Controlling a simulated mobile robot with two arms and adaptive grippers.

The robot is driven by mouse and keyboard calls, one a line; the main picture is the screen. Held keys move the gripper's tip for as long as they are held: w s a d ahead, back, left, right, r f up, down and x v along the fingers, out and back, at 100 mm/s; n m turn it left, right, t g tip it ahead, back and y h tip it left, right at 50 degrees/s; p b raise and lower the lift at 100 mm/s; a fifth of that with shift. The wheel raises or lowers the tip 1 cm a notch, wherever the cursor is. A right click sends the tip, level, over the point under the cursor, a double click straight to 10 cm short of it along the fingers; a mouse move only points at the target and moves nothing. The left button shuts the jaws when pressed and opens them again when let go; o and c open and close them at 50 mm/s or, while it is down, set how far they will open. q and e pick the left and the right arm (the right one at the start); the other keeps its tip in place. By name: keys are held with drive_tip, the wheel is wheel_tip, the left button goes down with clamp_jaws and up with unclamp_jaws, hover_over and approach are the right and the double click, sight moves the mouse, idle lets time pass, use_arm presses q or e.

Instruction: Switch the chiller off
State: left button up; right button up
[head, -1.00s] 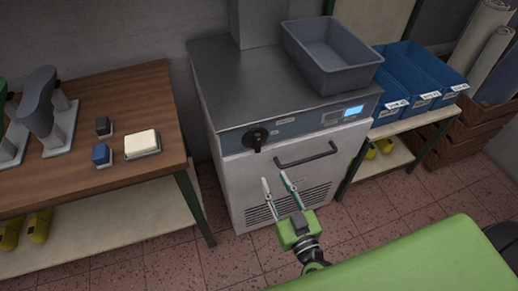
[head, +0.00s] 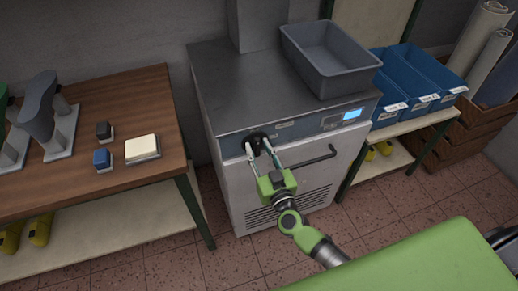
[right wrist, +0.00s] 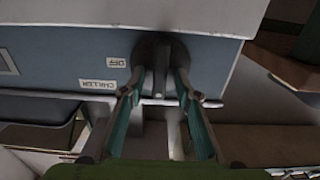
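The chiller (head: 235,185) is a grey metal cabinet with a blue-grey front panel and a lit display (head: 351,115). Its dark round knob (head: 256,138) is at the panel's left; the knob's bar (right wrist: 161,78) also shows in the right wrist view. My right gripper (head: 260,147) is at the knob, its open fingers on either side of the bar, with small gaps seeming to remain. In the wrist view, upside-down labels read OFF (right wrist: 116,62) and CHILLER (right wrist: 97,85). My left gripper is not in view.
A grey bin (head: 330,60) stands on the chiller top. The door handle (head: 305,160) is just right of my gripper. A wooden table (head: 120,90) stands at the left, and a shelf with blue bins (head: 415,80) at the right. Tiled floor (head: 385,200) lies in front.

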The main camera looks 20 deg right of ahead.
drive_tip(key=shift+c, duration=0.4)
clamp_jaws()
drive_tip(key=shift+m, duration=0.3)
drive_tip(key=m, duration=0.2)
drive_tip(key=shift+d+m, duration=0.1)
drive_tip(key=shift+m, duration=0.3)
drive_tip(key=m, duration=0.3)
drive_tip(key=shift+d+f+m, duration=0.15)
drive_tip(key=shift+m, duration=0.25)
drive_tip(key=m+b, duration=0.1)
drive_tip(key=m, duration=0.4)
drive_tip(key=shift+d+f, duration=0.1)
drive_tip(key=shift+f, duration=0.05)
drive_tip(key=m+b, duration=0.1)
drive_tip(key=m, duration=0.4)
drive_tip(key=shift+f+m+b, duration=0.15)
drive_tip(key=shift+m+b, duration=0.15)
